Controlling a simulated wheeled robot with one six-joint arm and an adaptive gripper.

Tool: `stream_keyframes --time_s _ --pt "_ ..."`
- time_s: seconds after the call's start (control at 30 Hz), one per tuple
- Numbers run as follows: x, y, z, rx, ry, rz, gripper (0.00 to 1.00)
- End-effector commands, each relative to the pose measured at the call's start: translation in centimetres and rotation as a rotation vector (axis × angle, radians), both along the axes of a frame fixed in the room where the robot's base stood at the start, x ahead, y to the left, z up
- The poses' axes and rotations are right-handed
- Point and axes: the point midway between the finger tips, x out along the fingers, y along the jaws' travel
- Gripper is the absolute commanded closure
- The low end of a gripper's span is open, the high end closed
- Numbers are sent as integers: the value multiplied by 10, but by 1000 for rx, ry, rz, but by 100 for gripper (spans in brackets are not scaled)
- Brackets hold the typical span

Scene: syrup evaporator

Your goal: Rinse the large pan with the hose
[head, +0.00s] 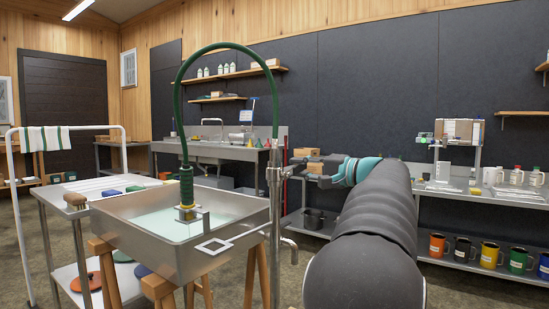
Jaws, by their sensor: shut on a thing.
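The large pan (135,232) is a wide metal basin on wooden legs at the left, with pale, clear-looking liquid (150,222) inside. The green hose (222,46) arches from a metal standpipe (275,215) over to the pan. Its dark coiled end (186,185) hangs down to a brass-coloured nozzle (187,212) inside the pan. My gripper (299,165) reaches in from the right at the standpipe's upper part. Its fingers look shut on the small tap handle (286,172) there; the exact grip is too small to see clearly.
A metal side table (55,192) with a brush (76,200) and coloured blocks stands left of the pan. A white rail (15,200) with a towel is farther left. A shelf bench (480,270) with several mugs stands at the right. Open floor (455,290) shows at the lower right.

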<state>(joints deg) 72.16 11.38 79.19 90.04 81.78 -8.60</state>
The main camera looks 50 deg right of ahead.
Motion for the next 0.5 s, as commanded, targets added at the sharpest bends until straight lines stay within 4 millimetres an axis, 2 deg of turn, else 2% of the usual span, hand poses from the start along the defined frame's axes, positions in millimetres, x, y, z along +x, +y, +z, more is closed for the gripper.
stream_keyframes --time_s 0.2,0.5 --pt "1 0 -6 101 15 0 100" --pt "6 5 -10 153 25 11 100"
